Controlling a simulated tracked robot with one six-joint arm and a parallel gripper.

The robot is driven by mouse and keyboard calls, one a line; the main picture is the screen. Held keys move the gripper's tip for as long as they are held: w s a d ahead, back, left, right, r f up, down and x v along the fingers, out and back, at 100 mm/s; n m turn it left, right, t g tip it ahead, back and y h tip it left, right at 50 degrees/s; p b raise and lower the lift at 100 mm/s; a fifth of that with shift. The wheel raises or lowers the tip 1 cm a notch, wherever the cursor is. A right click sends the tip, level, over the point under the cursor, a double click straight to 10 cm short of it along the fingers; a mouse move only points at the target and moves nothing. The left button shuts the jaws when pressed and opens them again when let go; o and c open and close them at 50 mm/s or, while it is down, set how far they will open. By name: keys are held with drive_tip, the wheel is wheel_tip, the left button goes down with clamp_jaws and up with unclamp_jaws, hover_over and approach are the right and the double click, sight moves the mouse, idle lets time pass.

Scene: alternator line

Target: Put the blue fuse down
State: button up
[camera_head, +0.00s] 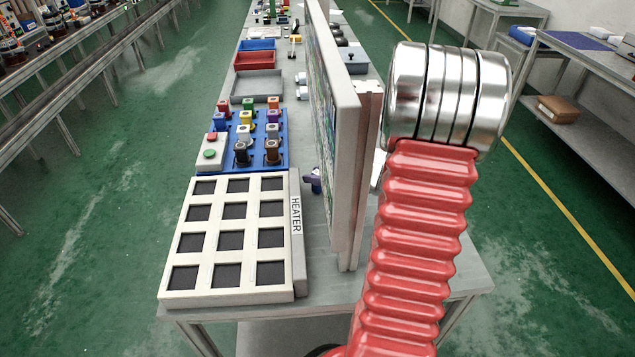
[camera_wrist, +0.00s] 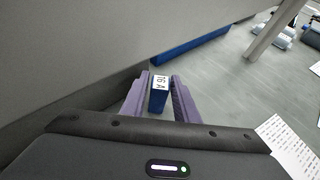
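A blue fuse (camera_wrist: 159,92) with a white printed label on top sits between the two purple fingers of my gripper (camera_wrist: 160,95) in the wrist view. The fingers are closed against its sides. Below the fuse, the grey table surface shows. In the head view, a purple part of my gripper (camera_head: 313,183) shows just left of the upright panel, right of the heater; the panel hides the rest, and I cannot make out the fuse there. A blue rack (camera_head: 262,166) holding several coloured fuses stands behind the heater (camera_head: 296,234).
The heater's white grid has several dark, empty square cells. A tall upright panel (camera_head: 345,130) stands along the table, close to my gripper. A grey box with red and green buttons (camera_head: 210,150) sits by the rack. Grey (camera_head: 257,88), red (camera_head: 256,59) and blue trays (camera_head: 257,44) lie behind.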

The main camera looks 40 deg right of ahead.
clamp_jaws()
drive_tip(key=shift+s+d+r, duration=0.15)
drive_tip(key=shift+s+r, duration=0.4)
drive_tip(key=shift+r, duration=0.05)
drive_tip(key=v, duration=1.4)
drive_tip(key=shift+r, duration=0.35)
drive_tip(key=shift+s, duration=0.1)
